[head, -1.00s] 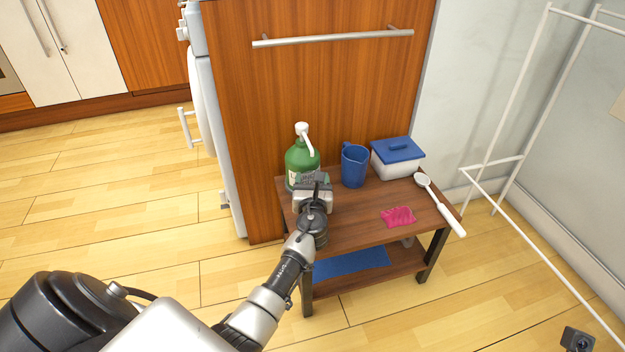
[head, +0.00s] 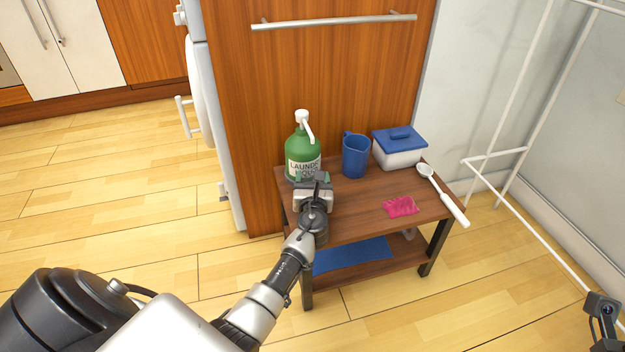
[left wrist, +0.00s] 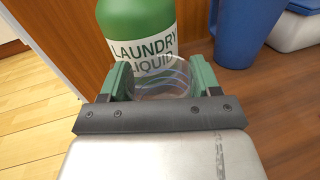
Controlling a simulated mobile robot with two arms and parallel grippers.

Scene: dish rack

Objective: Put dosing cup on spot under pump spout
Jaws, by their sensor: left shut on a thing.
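The dosing cup (left wrist: 165,78) is a clear, see-through cup between the fingers of my left gripper (left wrist: 160,80), which is shut on it. In the head view the left gripper (head: 314,181) is just in front of the green laundry liquid bottle (head: 301,150), and the cup is hard to make out. The bottle has a white pump spout (head: 306,124) pointing toward the front right. In the left wrist view the bottle (left wrist: 138,20) stands right behind the cup. The spot under the spout is hidden by the gripper. Part of my right arm's end (head: 603,318) shows at the lower right corner; its fingers are unclear.
A blue jug (head: 356,157) stands right of the bottle, with a blue-lidded white box (head: 399,157) beyond. A pink cloth (head: 401,206) and a white long-handled brush (head: 445,198) lie on the wooden table (head: 362,210). A white rack frame (head: 500,110) stands at the right.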

